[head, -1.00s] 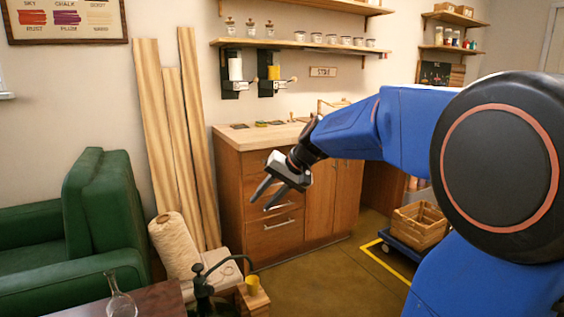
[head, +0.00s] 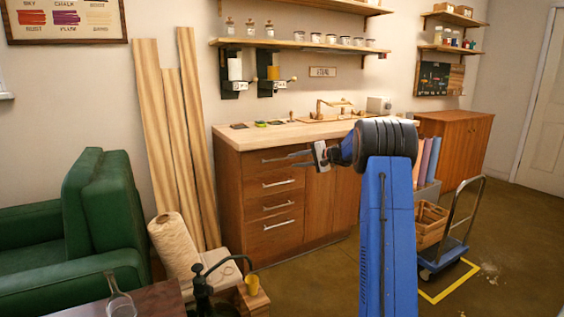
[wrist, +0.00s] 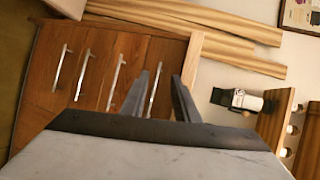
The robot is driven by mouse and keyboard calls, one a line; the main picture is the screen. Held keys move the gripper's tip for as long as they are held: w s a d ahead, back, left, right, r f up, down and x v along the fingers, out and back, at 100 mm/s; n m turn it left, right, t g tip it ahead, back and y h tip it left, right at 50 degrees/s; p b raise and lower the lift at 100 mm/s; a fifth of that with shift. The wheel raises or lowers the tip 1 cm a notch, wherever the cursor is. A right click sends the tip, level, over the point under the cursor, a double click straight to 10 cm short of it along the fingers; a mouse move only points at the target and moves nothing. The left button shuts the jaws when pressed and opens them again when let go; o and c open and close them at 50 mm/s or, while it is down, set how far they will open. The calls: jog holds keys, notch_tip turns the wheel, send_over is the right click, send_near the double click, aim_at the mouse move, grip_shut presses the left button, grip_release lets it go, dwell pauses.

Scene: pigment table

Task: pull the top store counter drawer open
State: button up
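The store counter (head: 230,190) is a brown wooden cabinet with a pale top and a column of several drawers, all flush with its front. The top drawer (head: 250,168) has a horizontal metal bar handle (head: 273,160). My gripper (head: 293,160) is open and empty, its fingers pointing left just to the right of that handle in the head view. I see no clear contact.
Lower drawer handles (head: 278,184) lie just below. A green armchair (head: 100,210), leaning planks (head: 180,140) and a twine roll (head: 175,245) stand left. A blue trolley (head: 450,250) with a wooden crate (head: 430,225) stands right. Floor before the counter is clear.

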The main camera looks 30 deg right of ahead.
jog(key=w+d+f+m+t, duration=0.2)
jog(key=w+d+f, duration=0.15)
jog(key=d, duration=0.55)
jog(key=x, duration=1.7)
jog(key=shift+w+h, duration=0.2)
jog(key=shift+h, duration=0.1)
grip_shut()
